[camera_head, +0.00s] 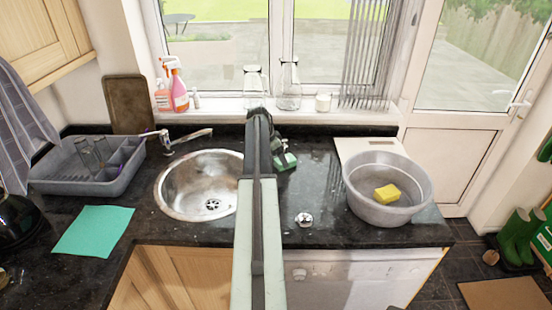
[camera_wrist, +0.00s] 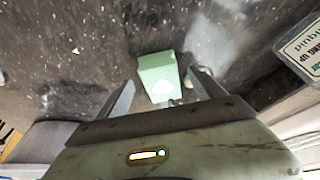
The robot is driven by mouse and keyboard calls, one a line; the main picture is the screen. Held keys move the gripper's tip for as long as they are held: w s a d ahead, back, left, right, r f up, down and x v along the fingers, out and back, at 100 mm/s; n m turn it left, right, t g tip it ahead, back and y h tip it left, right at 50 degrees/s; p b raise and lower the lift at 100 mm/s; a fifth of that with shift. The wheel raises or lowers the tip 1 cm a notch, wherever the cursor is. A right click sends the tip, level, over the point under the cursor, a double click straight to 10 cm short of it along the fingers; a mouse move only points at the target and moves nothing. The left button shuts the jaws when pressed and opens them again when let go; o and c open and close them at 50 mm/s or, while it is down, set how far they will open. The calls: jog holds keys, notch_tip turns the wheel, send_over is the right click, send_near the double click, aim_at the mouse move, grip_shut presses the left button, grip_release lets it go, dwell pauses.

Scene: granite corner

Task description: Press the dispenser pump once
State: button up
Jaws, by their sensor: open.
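The dispenser (camera_head: 285,162) is a small green body on the dark worktop just right of the sink, partly hidden behind my arm in the head view. Nothing is held. Whether a finger touches it I cannot tell. In the head view my arm hides most of the gripper.
A steel sink (camera_head: 205,185) with a tap (camera_head: 185,138) lies left of my arm. A grey basin (camera_head: 388,190) holding a yellow sponge (camera_head: 387,194) stands to the right. Glass bottles (camera_head: 288,88) and a spray bottle (camera_head: 178,90) stand on the sill. Worktop between dispenser and basin is mostly clear.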

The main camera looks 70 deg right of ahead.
aim_at(284, 176)
jog(key=b+x, duration=0.1)
jog(key=x, duration=0.2)
jog(key=shift+b, duration=0.3)
jog(key=shift+r, duration=0.1)
jog(key=c, duration=1.4)
jog(key=shift+s+a, duration=0.4)
jog(key=shift+a, duration=0.65)
jog(key=shift+s+a, duration=0.4)
jog(key=shift+a, duration=0.6)
jog(key=shift+s+a, duration=0.4)
jog(key=shift+a, duration=0.65)
jog(key=o, duration=1.4)
jog(key=shift+r, duration=0.1)
